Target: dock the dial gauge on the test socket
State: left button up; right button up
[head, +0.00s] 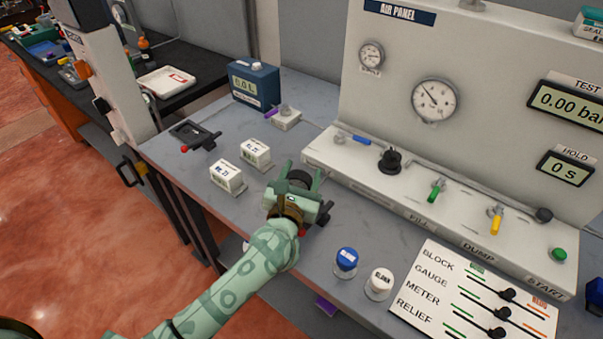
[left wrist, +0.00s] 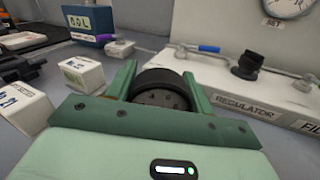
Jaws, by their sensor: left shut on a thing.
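My left gripper (head: 302,175) is above the bench, left of the panel's ledge. It is shut on a round black thing (head: 299,178), which shows between the green fingers in the left wrist view (left wrist: 160,88) with small dots on its near side. This may be the dial gauge; no dial face shows. No fitting is clearly marked as the test socket. A pale block with a round metal fitting (head: 286,116) stands at the back of the bench, apart from the gripper. A dark fitting with a black handle (head: 324,212) is partly hidden beside the gripper. My right gripper is not in view.
Two white labelled boxes (head: 227,176) (head: 256,152) stand left of the gripper. A dark clamp with a red tip (head: 196,136) lies behind them. The panel ledge (head: 335,155) carries a black knob (head: 390,160) and coloured valve handles. Blue-topped (head: 346,262) and white (head: 379,283) pots stand in front.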

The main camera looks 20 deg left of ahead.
pick_arm(q)
jog(key=shift+f+b, duration=0.3)
jog(key=shift+f, duration=0.05)
jog(key=o, duration=0.8)
jog(key=shift+s+d+f+p, duration=0.1)
jog(key=shift+s+p, duration=0.1)
jog(key=shift+s, duration=1.4)
jog(key=shift+s+d+f+p, duration=0.1)
jog(key=shift+s+p, duration=0.05)
jog(key=shift+s, duration=1.4)
jog(key=shift+s+d+r, duration=0.1)
jog(key=shift+s, duration=1.85)
jog(key=shift+s+r, duration=0.1)
jog(key=shift+s, duration=0.35)
